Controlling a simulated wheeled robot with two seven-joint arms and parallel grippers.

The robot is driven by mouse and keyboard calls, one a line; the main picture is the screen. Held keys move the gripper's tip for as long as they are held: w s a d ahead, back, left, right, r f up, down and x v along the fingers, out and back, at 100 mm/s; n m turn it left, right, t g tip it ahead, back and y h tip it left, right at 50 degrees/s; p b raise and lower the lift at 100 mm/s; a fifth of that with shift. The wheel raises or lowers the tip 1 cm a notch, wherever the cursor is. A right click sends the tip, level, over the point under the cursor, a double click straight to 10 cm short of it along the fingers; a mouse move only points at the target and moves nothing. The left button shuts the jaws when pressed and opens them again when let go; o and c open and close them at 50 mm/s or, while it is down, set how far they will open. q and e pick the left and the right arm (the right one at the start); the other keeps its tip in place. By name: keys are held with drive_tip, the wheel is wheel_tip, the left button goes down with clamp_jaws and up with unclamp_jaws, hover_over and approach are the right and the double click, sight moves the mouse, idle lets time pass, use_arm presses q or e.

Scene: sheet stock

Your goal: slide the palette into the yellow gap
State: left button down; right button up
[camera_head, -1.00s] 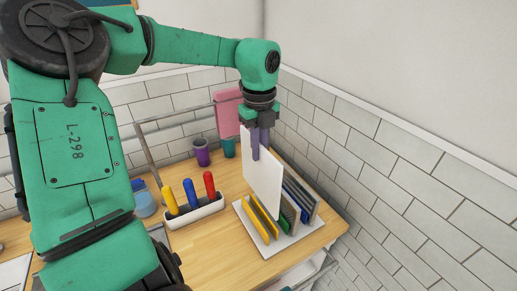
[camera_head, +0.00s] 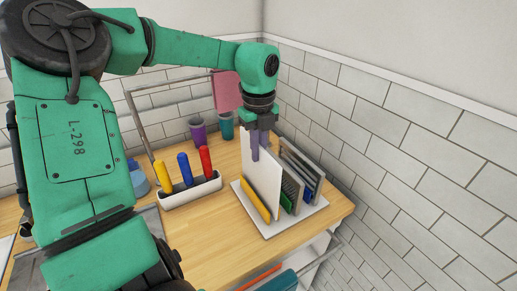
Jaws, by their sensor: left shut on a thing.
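The palette is a thin white upright panel (camera_head: 262,187). My left gripper (camera_head: 259,148) is shut on its top edge, fingers pointing down. The panel stands at the rack, just right of a yellow divider (camera_head: 256,202). The rack has a white base (camera_head: 293,224) and also green (camera_head: 286,199) and blue (camera_head: 307,195) dividers. The panel hides any second yellow divider and much of the rack's inside. Its lower edge is low among the dividers; I cannot tell whether it touches the base. My right gripper is not in view.
Grey sheets (camera_head: 302,168) stand in the rack's right side. A white holder (camera_head: 190,193) with yellow, blue and red handles is to the left. Purple (camera_head: 198,131) and teal (camera_head: 226,125) cups are behind. A tiled wall (camera_head: 400,165) is at the right. Wooden table (camera_head: 215,235) in front is clear.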

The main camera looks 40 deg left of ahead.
use_arm(q)
drive_tip(key=shift+w+f, duration=0.1)
drive_tip(key=shift+f, duration=0.25)
drive_tip(key=shift+f+b, duration=0.95)
drive_tip(key=shift+f, duration=0.05)
drive_tip(key=c, duration=0.9)
unclamp_jaws()
wheel_tip(320, 180, up, 8)
drive_tip(key=p, duration=0.5)
drive_tip(key=shift+r+p, duration=0.1)
drive_tip(key=shift+p, duration=0.3)
